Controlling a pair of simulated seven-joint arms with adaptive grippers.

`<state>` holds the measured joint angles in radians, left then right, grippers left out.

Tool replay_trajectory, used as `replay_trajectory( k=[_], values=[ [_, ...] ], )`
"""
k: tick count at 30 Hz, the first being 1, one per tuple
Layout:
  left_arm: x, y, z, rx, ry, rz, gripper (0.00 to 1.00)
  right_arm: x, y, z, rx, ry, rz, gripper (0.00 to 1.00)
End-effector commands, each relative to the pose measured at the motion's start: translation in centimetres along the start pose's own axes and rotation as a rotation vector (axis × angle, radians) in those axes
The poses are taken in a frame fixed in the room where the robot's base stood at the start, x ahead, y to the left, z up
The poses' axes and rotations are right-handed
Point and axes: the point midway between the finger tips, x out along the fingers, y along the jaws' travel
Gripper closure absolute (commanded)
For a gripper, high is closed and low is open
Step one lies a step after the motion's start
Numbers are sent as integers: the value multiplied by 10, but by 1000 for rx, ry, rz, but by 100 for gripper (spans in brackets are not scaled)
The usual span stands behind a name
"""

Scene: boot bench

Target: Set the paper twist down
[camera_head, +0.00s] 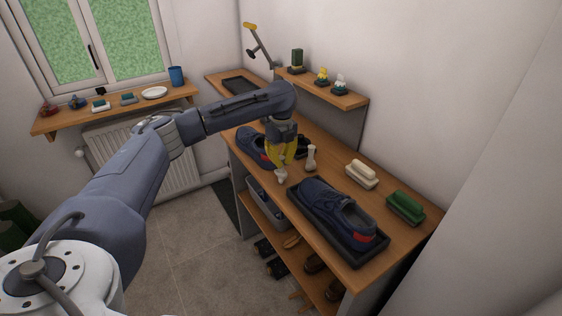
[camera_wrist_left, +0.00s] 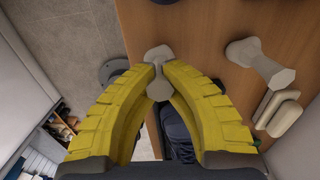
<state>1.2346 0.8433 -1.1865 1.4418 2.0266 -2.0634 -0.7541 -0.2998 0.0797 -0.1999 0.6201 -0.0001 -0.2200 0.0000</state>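My left gripper (camera_head: 281,167) has yellow fingers pointing down over the front part of the wooden bench (camera_head: 335,170). It is shut on the paper twist (camera_head: 281,175), a pale grey piece with flared ends. In the left wrist view the twist (camera_wrist_left: 158,54) sits between the fingertips of the left gripper (camera_wrist_left: 159,75). I cannot tell whether its lower end touches the bench. A second pale piece of similar shape (camera_head: 311,158) stands on the bench to the right; it also shows in the left wrist view (camera_wrist_left: 262,62). My right gripper is not in view.
A blue shoe (camera_head: 335,205) lies on a dark tray (camera_head: 358,253) to the right. Another blue shoe (camera_head: 252,145) is left of the gripper. A cream brush (camera_head: 361,174) and a green brush (camera_head: 405,207) lie farther right. A shelf (camera_head: 325,91) hangs behind.

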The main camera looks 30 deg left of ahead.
Motion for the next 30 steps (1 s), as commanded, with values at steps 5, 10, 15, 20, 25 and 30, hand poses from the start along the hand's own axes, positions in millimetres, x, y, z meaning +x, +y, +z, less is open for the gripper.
replay_trajectory(
  k=[5,10,15,20,25,30],
  values=[
    [2,0,0,0,-1,-2,100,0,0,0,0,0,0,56],
    [3,0,0,0,-1,-1,100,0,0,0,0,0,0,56],
    [5,0,0,0,-1,-1,84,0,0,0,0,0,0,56],
    [5,0,0,0,-1,-1,69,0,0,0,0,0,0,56],
    [5,0,0,-1,-1,-1,69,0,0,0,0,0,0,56],
    [-2,-1,1,-1,-1,-3,69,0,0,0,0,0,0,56]
  ],
)
